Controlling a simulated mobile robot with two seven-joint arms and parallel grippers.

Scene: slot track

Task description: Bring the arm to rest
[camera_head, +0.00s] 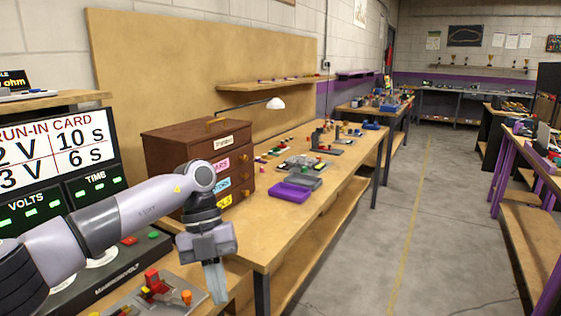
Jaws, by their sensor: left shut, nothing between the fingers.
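My left arm (130,215) comes in from the left and bends down at its wrist. My left gripper (216,282) points down with its fingers together and nothing between them. It hangs near the front corner of the wooden bench, to the right of a grey fixture (185,291) with red and orange parts. The fingertips look apart from the fixture, but the exact height is hard to tell. My right gripper does not show.
A run-in card display (55,150) and a dark control panel (125,262) stand at the left. A brown drawer cabinet (190,145), a purple tray (289,191) and a lamp (275,103) are on the bench (262,236). The aisle floor (425,220) at the right is clear.

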